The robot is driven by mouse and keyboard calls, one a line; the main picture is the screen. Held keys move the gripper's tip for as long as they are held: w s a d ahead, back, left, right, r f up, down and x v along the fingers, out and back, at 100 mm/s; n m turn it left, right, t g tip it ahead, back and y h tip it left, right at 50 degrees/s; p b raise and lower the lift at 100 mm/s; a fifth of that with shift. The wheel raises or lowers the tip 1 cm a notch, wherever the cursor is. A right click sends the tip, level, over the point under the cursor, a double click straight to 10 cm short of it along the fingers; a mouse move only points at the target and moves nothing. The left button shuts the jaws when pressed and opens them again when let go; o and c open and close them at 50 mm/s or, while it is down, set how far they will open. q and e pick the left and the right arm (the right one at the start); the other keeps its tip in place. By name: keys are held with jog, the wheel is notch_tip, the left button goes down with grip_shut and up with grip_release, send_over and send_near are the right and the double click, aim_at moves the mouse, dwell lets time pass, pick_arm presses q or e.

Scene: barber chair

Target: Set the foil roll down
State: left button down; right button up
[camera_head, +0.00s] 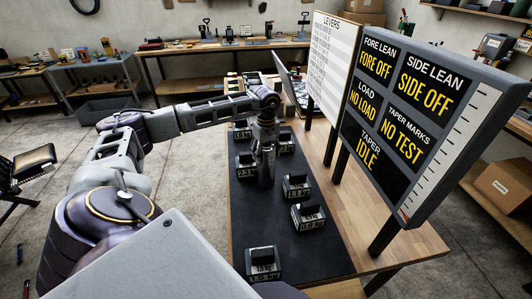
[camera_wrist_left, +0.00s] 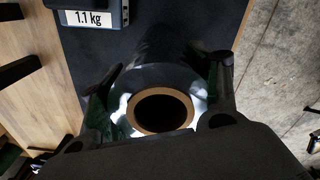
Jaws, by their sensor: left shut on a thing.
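The foil roll (camera_head: 266,170) is upright over the black mat (camera_head: 285,232) on the wooden table in the head view. In the left wrist view I look down on the end of the foil roll (camera_wrist_left: 195,108), with a brown cardboard core around a dark hole and shiny silver foil. My left gripper (camera_head: 264,133) is above it, pointing down. In the wrist view the fingers of the left gripper (camera_wrist_left: 160,88) are on either side of the roll, shut on it. Whether its lower end touches the mat is hidden. My right gripper is out of view.
Several dark labelled weights stand on the mat, including one right of the roll (camera_head: 296,186), one left of it (camera_head: 246,166), and one at the front (camera_head: 263,265). A display board (camera_head: 420,110) reading "NO LOAD" and a levers board (camera_head: 331,65) stand along the right.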

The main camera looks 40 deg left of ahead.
pick_arm(q)
jog(key=shift+w+a+f, duration=0.1)
jog(key=shift+f, duration=0.1)
dwell(0.3)
jog(key=c, duration=0.7)
grip_release()
jog(key=shift+f, duration=0.1)
jog(key=o, duration=0.3)
jog(key=shift+o, duration=0.2)
jog(key=shift+r, duration=0.2)
